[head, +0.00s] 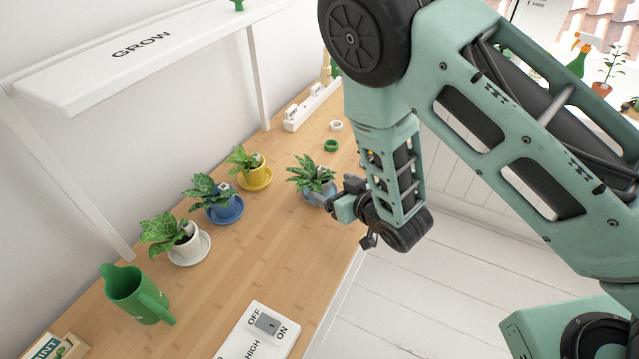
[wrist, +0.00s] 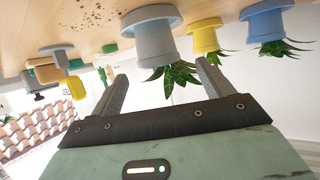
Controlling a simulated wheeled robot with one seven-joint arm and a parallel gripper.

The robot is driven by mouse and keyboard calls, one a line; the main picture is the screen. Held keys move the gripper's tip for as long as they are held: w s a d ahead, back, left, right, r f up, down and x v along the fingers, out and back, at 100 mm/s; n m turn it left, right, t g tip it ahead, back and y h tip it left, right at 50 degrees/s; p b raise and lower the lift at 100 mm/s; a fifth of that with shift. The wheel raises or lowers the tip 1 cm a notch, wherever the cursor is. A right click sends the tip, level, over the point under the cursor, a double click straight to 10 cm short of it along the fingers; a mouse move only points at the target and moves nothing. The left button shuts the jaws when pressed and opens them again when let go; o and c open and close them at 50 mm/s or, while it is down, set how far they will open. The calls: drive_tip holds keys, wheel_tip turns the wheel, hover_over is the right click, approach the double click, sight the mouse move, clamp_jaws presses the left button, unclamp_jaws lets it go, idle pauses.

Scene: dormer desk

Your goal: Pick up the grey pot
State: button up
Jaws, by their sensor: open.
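The grey pot (head: 319,196) holds a leafy green plant and stands on the wooden desk near its front edge, in a saucer. In the head view my gripper (head: 346,208) is just to its right, partly covering it. The wrist view is upside down. There the grey pot (wrist: 156,45) hangs from the top, with its leaves pointing down between my two fingers (wrist: 163,75). My gripper is open and empty. I cannot tell whether a finger touches the leaves.
A yellow pot (head: 252,175), a blue pot (head: 222,208) and a white pot (head: 188,244) stand in saucers further back. A green jug (head: 137,293) and a switch panel (head: 258,333) are nearer. A white shelf (head: 150,48) overhangs the desk. Bare wood lies left of the grey pot.

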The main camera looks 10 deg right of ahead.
sight(318, 181)
drive_tip(key=shift+p+x, duration=1.05)
drive_tip(key=shift+x, duration=2.75)
drive_tip(key=shift+r, duration=0.15)
drive_tip(key=c, duration=1.1)
